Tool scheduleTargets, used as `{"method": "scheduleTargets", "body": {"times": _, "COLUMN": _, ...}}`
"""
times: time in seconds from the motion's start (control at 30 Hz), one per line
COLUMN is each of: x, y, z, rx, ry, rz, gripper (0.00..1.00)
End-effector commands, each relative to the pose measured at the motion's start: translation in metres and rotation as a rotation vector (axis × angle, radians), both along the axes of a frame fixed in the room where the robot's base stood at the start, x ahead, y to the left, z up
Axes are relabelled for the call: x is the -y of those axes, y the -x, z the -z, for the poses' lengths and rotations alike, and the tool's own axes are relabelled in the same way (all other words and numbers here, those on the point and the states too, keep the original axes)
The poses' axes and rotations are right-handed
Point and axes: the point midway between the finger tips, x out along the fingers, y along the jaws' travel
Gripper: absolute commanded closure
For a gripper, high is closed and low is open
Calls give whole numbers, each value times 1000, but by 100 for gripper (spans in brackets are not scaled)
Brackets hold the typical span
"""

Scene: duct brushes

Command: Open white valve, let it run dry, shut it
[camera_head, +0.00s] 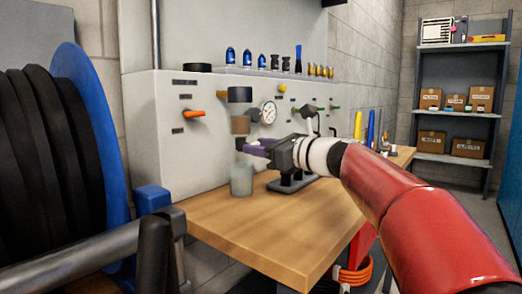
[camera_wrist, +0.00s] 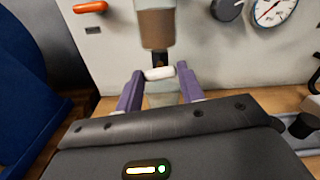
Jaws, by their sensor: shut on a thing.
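The white valve (camera_wrist: 160,73) is a short pale bar under a clear bowl (camera_wrist: 156,27) with brown liquid in it. My gripper (camera_wrist: 158,76) has its two purple fingers at the ends of the white valve and is shut on it. In the head view my gripper (camera_head: 257,147) reaches in from the right, and the bowl (camera_head: 240,125) hangs from a grey head (camera_head: 240,95) just above it. A clear jar (camera_head: 241,180) stands on the bench below the valve. It also shows between the fingers in the wrist view (camera_wrist: 162,100). I cannot tell whether liquid is flowing.
A wooden bench (camera_head: 245,222) runs along a pale panel with an orange lever (camera_head: 194,114), a pressure gauge (camera_head: 268,112) and other fittings. A black stand (camera_head: 290,184) sits right of the jar. A large hose reel (camera_head: 50,140) is at left. Bench front is clear.

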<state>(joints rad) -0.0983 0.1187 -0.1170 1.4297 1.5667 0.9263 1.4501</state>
Motion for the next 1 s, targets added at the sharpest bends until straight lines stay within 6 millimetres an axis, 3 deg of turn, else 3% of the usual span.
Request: {"method": "scheduleTargets", "body": {"times": 1.0, "x": 0, "y": 0, "z": 4, "rx": 747, "ry": 582, "rz": 0, "gripper": 85}}
